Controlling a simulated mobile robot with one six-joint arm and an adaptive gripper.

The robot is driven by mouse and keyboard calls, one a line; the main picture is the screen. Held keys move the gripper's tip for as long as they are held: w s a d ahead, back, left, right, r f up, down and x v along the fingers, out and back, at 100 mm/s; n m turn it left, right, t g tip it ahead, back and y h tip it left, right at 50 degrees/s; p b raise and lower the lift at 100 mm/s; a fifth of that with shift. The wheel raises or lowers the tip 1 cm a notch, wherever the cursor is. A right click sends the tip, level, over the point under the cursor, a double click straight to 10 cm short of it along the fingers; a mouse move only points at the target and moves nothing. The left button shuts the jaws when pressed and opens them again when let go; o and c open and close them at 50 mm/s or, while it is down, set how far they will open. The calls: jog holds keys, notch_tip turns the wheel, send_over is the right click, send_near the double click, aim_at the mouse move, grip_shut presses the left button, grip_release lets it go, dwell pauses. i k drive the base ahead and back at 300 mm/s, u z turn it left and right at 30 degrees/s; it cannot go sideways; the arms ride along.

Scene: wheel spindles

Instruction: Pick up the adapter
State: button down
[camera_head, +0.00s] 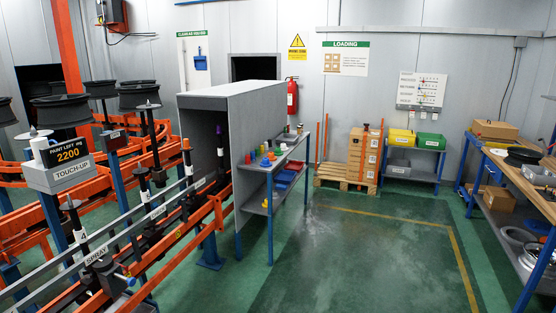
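I cannot tell which thing is the adapter. Several small coloured pieces (266,161), in red, yellow, blue and green, stand on the upper shelf of a blue-legged table (292,150) beside the grey booth. They are too small to tell their exact shape. My gripper is not in view.
An orange conveyor (205,212) with upright spindles and dark wheels (62,108) fills the left. A pallet with boxes (362,160) and a workbench (520,215) stand farther right. The green floor (370,250) between is clear.

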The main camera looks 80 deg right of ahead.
aim_at(270, 155)
jog(key=z, duration=2.8)
jog(key=i, duration=0.85)
jog(key=z, duration=0.65)
jog(key=i, duration=0.8)
jog(key=z, duration=0.25)
